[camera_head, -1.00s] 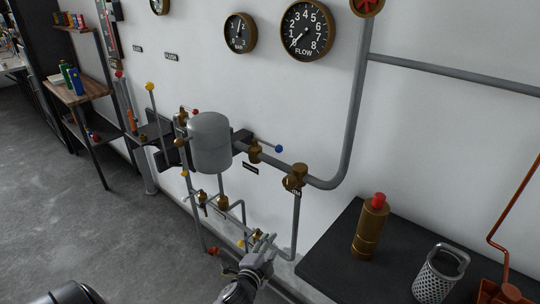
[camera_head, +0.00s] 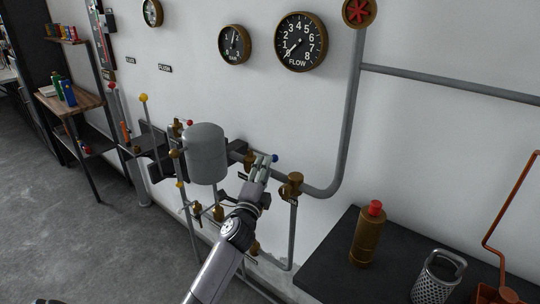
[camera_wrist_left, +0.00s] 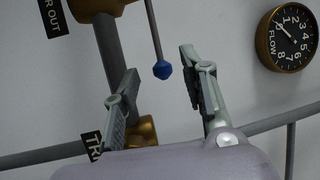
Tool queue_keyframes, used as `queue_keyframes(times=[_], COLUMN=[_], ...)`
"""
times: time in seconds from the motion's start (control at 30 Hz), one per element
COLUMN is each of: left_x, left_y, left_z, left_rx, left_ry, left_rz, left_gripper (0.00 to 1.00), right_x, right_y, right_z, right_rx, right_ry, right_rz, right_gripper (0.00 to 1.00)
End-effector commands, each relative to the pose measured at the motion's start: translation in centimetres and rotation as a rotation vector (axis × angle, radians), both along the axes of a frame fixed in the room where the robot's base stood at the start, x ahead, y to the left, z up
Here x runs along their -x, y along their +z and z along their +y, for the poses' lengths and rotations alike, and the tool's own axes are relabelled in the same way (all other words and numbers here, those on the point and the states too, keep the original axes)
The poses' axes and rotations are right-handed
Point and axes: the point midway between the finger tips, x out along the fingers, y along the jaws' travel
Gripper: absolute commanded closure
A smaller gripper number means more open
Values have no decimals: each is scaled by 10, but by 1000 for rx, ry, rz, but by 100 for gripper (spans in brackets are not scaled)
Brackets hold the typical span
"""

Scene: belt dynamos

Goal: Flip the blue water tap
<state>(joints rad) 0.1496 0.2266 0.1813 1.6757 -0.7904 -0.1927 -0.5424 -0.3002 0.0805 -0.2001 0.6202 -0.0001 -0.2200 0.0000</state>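The blue water tap is a thin lever with a blue knob (camera_head: 275,158) at its end, reaching right from a brass valve (camera_head: 249,160) on the grey pipe. My left gripper (camera_head: 264,163) is raised in front of this pipe, its fingers beside the blue knob. In the left wrist view the blue knob (camera_wrist_left: 162,70) hangs at the end of its rod, in the gap between the open fingers of my left gripper (camera_wrist_left: 160,62). No contact shows, and the depth between them is hard to judge. The fingers partly hide the lever in the head view.
A grey tank (camera_head: 205,155) stands left of the gripper, among pipes with yellow and red knobs. Another brass valve (camera_head: 291,186) is just right. A dark table (camera_head: 328,254) with a brass bottle (camera_head: 368,236) and a perforated metal cup (camera_head: 437,279) is at lower right.

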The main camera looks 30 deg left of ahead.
Motion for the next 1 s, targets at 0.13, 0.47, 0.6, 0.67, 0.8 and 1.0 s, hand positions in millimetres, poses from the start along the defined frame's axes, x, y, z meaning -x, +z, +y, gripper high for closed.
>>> queue_keyframes(times=[0.13,0.47,0.6,0.67,0.8,1.0], left_x=[-29,-58,-59,-59,-59,-59], left_y=[7,11,11,11,11,11], left_z=[9,19,20,19,19,19], left_rx=[2,2,2,2,1,1], left_ry=[0,0,0,0,0,-1], left_rz=[-2,0,-1,-1,0,1], left_gripper=[60,60,60,60,64,77], right_x=[0,0,0,0,0,0], right_y=[3,3,3,3,3,3], right_z=[0,0,0,0,1,1], right_rx=[0,0,0,0,-1,-1], right_ry=[0,0,0,0,-1,-1], right_rz=[0,0,0,0,0,0], right_gripper=[60,60,60,60,60,60])
